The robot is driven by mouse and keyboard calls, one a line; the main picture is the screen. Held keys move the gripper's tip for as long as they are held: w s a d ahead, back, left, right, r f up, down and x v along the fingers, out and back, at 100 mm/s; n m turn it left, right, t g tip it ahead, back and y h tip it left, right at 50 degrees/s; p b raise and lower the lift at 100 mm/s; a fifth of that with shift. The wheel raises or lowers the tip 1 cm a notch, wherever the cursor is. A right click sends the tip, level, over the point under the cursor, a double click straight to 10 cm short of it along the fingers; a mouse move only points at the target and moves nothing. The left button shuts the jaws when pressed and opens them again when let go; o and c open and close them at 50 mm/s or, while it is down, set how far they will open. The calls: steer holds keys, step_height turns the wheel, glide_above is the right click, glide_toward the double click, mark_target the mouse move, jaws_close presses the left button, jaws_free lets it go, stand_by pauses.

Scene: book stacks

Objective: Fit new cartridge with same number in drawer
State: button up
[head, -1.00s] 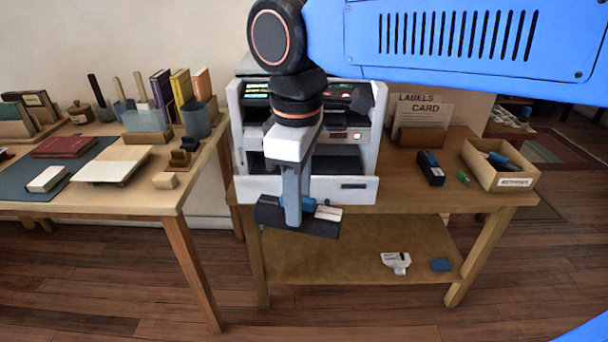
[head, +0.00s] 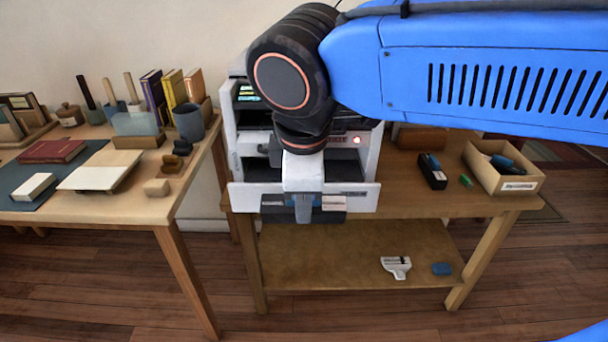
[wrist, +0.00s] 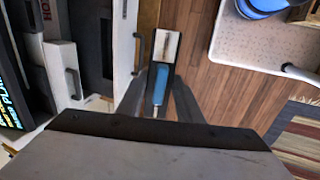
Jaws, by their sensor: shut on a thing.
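My gripper (head: 303,205) is shut on a dark cartridge (head: 275,214) with a blue strip and a white label end. In the wrist view the cartridge's blue part (wrist: 160,84) lies between the two fingers. The cartridge is held crosswise in front of the white drawer front (head: 245,197) of the printer (head: 230,130); I cannot tell if they touch. The drawer front also shows in the wrist view (wrist: 122,40), left of the cartridge. My arm hides much of the printer's middle and the drawer's inside. No cartridge number is readable.
Another dark-and-blue cartridge (head: 432,172) and a small green piece (head: 466,181) lie on the printer table. An open box (head: 515,185) stands to their right. A white piece (head: 396,266) and blue block (head: 442,269) lie on the lower shelf. A desk (head: 130,205) stands left.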

steer(key=w, duration=1.5)
steer(key=shift+d+x, duration=0.15)
steer(key=shift+x, duration=1.35)
steer(key=shift+d+x, duration=0.15)
steer(key=shift+x, duration=1.35)
steer(key=shift+w+r+g, duration=0.1)
steer(key=shift+w+g, duration=0.15)
steer(key=shift+g, duration=0.55)
steer(key=shift+w+r+g, duration=0.1)
steer(key=shift+w+g, duration=0.1)
steer(key=shift+g, duration=0.6)
steer(key=shift+f, duration=1.45)
steer(key=shift+s+f, duration=0.15)
steer(key=shift+f, duration=0.25)
